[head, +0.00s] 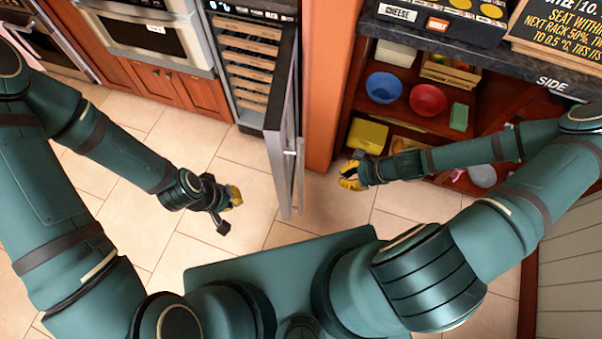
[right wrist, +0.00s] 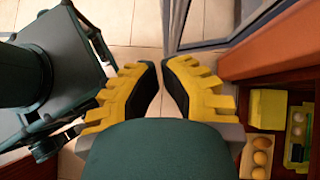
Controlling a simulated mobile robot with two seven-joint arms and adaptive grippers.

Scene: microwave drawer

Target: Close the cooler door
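The cooler door (head: 284,140) is swung open and juts out from the cooler (head: 247,60) toward me. Its long metal handle (head: 299,165) is on its right side in the head view. The door's lower part shows at the top of the right wrist view (right wrist: 215,18). My right gripper (head: 349,176) is right of the door, apart from it. Its yellow fingers (right wrist: 159,75) are partly apart, with only floor showing between them. My left gripper (head: 231,211) is left of the door, with its fingers spread and nothing between them.
An orange cabinet side panel (head: 327,90) stands right of the cooler. Shelves to its right hold a blue bowl (head: 384,87), a red bowl (head: 428,100) and a yellow box (head: 367,135). A microwave drawer (head: 147,32) is at the upper left. The tiled floor (head: 150,220) left of the door is clear.

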